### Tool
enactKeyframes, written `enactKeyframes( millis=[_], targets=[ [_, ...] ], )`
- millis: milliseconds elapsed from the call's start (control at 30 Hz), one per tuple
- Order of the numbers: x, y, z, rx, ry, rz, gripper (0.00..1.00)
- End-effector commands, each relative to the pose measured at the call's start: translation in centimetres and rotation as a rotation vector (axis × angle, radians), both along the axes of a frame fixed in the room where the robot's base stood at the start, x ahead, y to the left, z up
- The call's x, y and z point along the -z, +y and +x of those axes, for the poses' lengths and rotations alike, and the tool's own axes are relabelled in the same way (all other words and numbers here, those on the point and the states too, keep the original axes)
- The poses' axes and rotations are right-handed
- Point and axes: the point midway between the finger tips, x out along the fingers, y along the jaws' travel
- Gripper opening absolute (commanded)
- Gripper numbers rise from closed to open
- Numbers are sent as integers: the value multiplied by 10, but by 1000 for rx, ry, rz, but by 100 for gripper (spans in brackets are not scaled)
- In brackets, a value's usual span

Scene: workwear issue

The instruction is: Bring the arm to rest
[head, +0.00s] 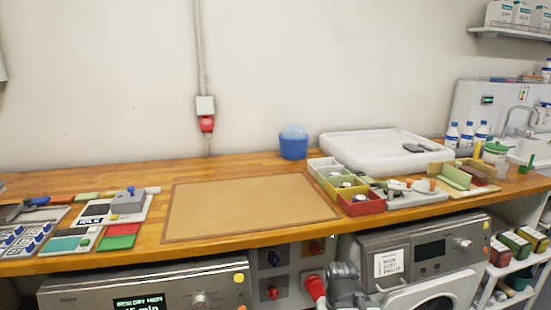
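I cannot make out separate fingertips, so whether my gripper is open or shut is not clear. Nothing held can be seen. The rest of the arm is outside the picture.
A tan mat (250,205) lies bare mid-counter. Trays and keypads crowd the left; a red bin (361,206), other small bins and a white slab (375,150) stand right. A blue tub (293,143) is behind.

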Motion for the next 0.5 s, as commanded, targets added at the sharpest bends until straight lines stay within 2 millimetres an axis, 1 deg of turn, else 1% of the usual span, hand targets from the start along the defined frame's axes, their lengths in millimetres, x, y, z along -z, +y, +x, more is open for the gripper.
enactKeyframes(
  millis=[33,100,400,467,500],
  targets=[
    [21,0,0,0,-1,1,64],
    [33,0,0,0,-1,2,64],
    [74,-1,1,1,-2,3,64],
    [81,-1,1,1,-2,4,64],
    [78,-1,1,1,-2,4,64]
  ],
)
